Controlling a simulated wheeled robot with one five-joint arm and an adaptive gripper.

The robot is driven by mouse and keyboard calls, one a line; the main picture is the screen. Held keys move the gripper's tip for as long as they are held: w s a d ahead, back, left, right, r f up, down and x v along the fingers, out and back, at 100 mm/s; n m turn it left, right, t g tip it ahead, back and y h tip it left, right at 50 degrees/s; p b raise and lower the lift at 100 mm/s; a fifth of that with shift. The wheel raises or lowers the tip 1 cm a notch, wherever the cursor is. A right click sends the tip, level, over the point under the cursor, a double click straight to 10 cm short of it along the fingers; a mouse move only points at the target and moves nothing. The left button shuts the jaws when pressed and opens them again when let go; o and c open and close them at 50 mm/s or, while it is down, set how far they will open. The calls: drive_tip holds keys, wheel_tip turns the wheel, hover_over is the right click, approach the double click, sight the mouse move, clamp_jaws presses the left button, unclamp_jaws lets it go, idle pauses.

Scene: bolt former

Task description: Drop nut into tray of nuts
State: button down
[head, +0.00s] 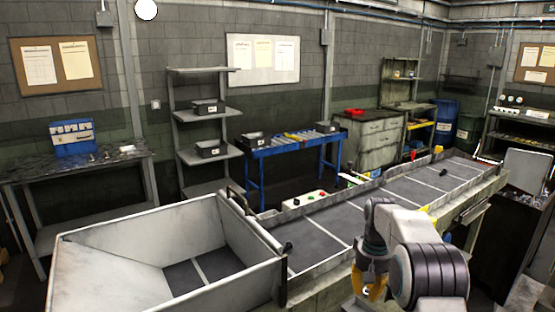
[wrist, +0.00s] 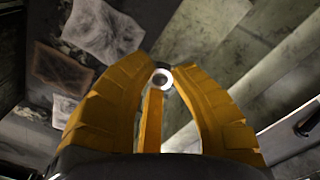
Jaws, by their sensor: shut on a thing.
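My gripper (head: 366,285) has yellow fingers and hangs in front of the conveyor, at the lower middle right of the head view. In the wrist view, the gripper (wrist: 161,80) is shut on a small silvery ring-shaped nut (wrist: 162,78) at the fingertips. The nut also shows as a small bright spot between the fingers in the head view (head: 366,291). No tray can be made out for certain as the tray of nuts. Dark boxes stand on the grey shelf (head: 208,106) and on the blue table (head: 254,139); their contents cannot be told.
A large grey hopper (head: 110,240) fills the lower left, joined to a long conveyor (head: 330,222) running to the right. A workbench with a blue bin (head: 72,137) stands at left. Grey drawers (head: 370,138) stand at the back. A dark open container (head: 520,205) is at right.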

drive_tip(key=s+a+f+n, duration=0.1)
drive_tip(key=s+a+f, duration=0.4)
drive_tip(key=a+f, duration=0.1)
drive_tip(key=shift+f+n, duration=0.25)
drive_tip(key=shift+n, duration=0.05)
idle(0.5)
